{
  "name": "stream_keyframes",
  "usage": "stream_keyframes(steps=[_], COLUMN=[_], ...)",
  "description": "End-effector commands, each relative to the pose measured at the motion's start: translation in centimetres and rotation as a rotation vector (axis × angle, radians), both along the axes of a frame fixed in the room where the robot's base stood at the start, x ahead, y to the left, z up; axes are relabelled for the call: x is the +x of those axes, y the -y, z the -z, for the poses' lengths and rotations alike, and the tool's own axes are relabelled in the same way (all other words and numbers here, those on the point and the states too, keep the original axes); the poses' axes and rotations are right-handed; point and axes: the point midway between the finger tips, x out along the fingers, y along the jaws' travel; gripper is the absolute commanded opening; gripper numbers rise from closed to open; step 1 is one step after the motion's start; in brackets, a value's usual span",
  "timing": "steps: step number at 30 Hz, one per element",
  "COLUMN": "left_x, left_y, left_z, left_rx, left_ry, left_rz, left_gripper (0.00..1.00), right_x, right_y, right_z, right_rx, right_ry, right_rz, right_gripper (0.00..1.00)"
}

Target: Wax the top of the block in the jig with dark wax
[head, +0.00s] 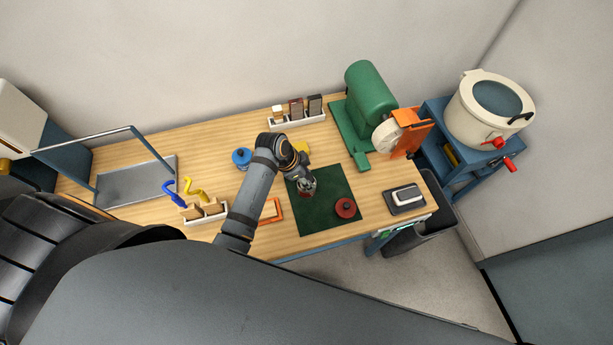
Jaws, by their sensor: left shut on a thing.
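My left gripper (307,188) is over the upper left of the dark green mat (320,222). It is shut on a small, partly reddish thing, mostly hidden by the fingers; I cannot tell what it is. A round dark red tin or lid (345,208) lies on the mat to the right. A blue round tin (242,158) stands left of my arm, and a yellow thing (303,147) shows partly behind the gripper. An orange frame (277,210), perhaps the jig, is partly hidden by my arm; no block shows clearly in it. My right gripper is out of view.
A white rack (297,120) with light, brown and dark blocks stands at the back. A green machine (372,95) with a pale wheel is right of it.

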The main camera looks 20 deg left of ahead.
Motion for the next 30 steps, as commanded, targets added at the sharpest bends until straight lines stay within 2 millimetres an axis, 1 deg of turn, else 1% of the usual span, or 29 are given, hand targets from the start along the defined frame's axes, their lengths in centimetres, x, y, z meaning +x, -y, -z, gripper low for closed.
stream_keyframes(steps=[8, 11, 30], left_x=[-0.2, -0.1, 0.0], left_y=[0.0, 0.0, 0.0], left_z=[0.2, -0.1, -6.2], left_rx=[0.001, 0.001, -0.001], left_ry=[-0.006, -0.004, -0.001], left_rz=[0.001, 0.000, 0.000], left_gripper=[0.17, 0.17, 0.17], right_x=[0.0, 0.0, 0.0], right_y=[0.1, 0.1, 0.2], right_z=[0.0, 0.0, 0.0], right_rx=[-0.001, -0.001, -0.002], right_ry=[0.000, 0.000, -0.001], right_rz=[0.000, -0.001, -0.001], right_gripper=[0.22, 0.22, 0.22])
